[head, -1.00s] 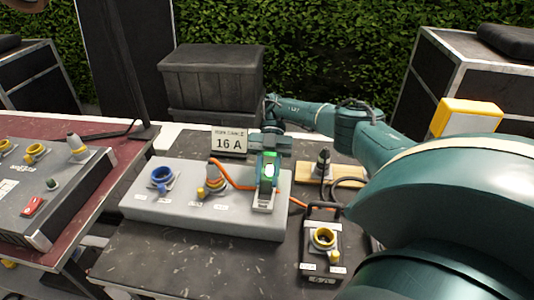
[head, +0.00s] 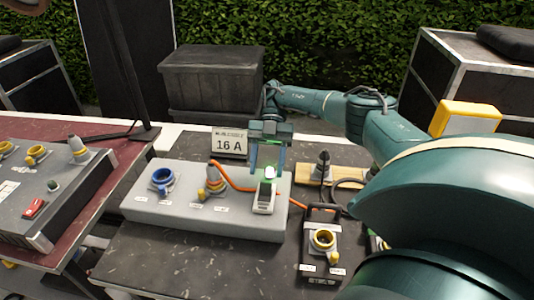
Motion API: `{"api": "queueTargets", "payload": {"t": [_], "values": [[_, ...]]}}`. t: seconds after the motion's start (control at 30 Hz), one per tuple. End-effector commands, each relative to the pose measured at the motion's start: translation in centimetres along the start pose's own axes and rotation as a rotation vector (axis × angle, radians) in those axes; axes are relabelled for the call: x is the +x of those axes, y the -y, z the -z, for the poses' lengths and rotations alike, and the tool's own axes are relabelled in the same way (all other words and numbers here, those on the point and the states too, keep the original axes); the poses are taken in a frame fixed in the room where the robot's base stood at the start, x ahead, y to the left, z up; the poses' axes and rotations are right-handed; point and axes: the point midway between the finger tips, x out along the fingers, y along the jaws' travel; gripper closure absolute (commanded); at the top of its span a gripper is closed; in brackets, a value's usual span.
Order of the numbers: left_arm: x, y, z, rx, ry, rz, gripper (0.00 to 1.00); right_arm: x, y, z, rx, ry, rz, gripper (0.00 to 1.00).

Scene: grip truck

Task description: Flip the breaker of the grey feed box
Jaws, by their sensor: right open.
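The grey feed box (head: 190,219) lies on the dark table top. My right gripper (head: 267,170) points down just above and behind the breaker, open and empty. A green-white glow shows between its fingers. The fingers hide the top of the breaker, so I cannot tell the lever's position or whether they touch it. My left gripper is not in view.
A "16 A" sign (head: 230,142) stands behind the feed box. A small black box with a yellow socket (head: 323,241) stands to its right. Another box with a red switch (head: 34,207) lies on the red table at left. Dark cases stand behind.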

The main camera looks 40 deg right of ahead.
Motion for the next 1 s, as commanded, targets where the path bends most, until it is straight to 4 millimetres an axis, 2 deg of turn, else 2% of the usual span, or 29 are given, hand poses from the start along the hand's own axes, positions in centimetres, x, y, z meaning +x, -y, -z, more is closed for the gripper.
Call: {"api": "queueTargets", "payload": {"t": [0.1, 0.3, 1.0], "values": [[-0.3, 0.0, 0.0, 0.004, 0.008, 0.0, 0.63, -1.5, 0.0, 2.2, -0.003, 0.003, -0.001, 0.51], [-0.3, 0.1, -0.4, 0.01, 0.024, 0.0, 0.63, -2.8, 0.0, 4.3, -0.002, 0.001, 0.001, 0.51], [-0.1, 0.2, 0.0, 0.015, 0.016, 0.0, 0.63, -3.1, 0.0, 4.8, 0.0, -0.001, 0.0, 0.51]]}}
